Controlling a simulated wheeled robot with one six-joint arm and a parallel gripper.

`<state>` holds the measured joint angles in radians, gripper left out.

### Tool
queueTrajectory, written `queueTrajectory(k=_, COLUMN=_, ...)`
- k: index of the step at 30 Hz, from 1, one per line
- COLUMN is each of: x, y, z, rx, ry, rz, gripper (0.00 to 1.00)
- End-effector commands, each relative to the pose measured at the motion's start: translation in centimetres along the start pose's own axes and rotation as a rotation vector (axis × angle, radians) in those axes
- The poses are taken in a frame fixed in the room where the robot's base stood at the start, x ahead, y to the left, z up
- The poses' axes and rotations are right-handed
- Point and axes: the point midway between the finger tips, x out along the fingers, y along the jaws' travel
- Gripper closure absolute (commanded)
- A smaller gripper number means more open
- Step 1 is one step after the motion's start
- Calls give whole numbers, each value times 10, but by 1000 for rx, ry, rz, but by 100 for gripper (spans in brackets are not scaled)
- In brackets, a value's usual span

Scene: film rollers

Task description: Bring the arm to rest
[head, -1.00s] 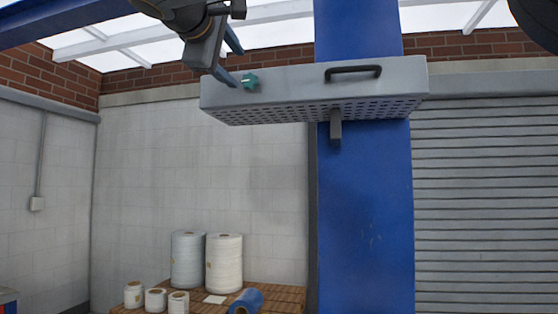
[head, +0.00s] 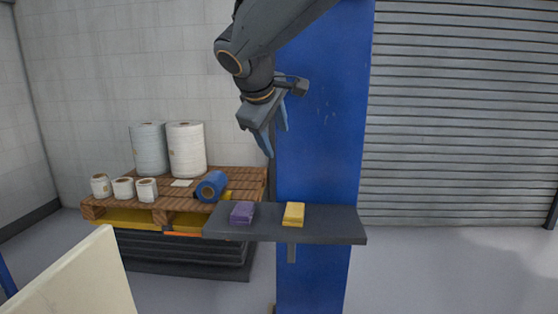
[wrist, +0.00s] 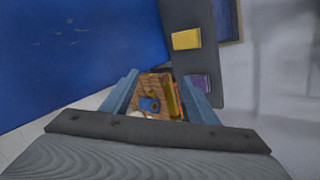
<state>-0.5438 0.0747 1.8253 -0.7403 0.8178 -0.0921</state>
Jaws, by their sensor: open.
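My gripper (head: 275,142) hangs from my arm in the upper middle of the head view, in front of the blue column (head: 322,130). Its two blue fingers point down and stand apart with nothing between them. In the wrist view my gripper (wrist: 158,95) also shows spread fingers, with the pallet seen far beyond the gap. It is in free air above the dark shelf (head: 340,226) and touches nothing that I can see.
A purple block (head: 242,212) and a yellow block (head: 293,214) lie on the shelf. A pale panel (head: 80,280) stands at lower left. Floor at right is clear.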

Motion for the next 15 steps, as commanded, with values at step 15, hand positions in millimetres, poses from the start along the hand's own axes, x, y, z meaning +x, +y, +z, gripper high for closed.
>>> queueTrajectory(k=15, x=105, y=-191, z=275, rx=694, ry=-355, rz=-440, gripper=46)
